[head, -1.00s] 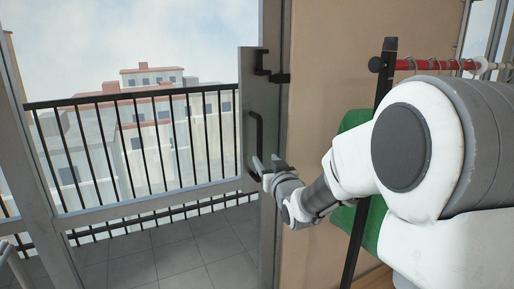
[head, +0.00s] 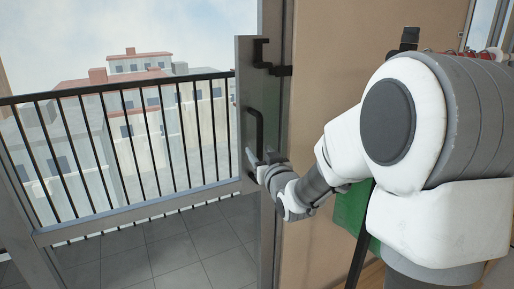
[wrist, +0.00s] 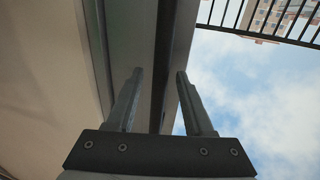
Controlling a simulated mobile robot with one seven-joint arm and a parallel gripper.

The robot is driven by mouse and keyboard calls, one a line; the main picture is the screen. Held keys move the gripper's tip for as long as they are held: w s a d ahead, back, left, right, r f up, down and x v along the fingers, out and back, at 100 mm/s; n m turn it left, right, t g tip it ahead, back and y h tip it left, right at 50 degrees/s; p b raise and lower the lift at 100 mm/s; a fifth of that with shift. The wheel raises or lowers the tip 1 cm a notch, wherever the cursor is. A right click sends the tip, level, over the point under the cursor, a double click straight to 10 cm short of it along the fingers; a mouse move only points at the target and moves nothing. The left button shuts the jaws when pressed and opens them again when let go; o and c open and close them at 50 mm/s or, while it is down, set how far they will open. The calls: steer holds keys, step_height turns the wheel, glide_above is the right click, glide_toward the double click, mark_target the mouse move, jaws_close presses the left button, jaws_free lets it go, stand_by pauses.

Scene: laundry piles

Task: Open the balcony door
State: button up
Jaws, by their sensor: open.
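The balcony door has a grey frame, and its upright stile (head: 244,95) stands near the wall. A black vertical handle (head: 258,122) is on this stile, below a black latch-like fitting (head: 263,54). My gripper (head: 260,161) is at the lower end of the handle, and its fingers are small and partly hidden in the head view. In the wrist view my gripper (wrist: 157,76) has its fingers apart, with a dark strip and part of a grey frame running between them. I cannot tell whether the fingers touch the handle.
Grey balcony tiles (head: 170,262) and a black railing (head: 120,150) show through the door, with buildings beyond. A tan wall (head: 325,75) is right of the door. A green cloth (head: 350,212) hangs by a dark rack post (head: 360,262) behind my arm.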

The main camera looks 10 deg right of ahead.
steer(key=shift+w, duration=0.25)
steer(key=shift+c, duration=0.2)
jaws_close()
stand_by(1.3)
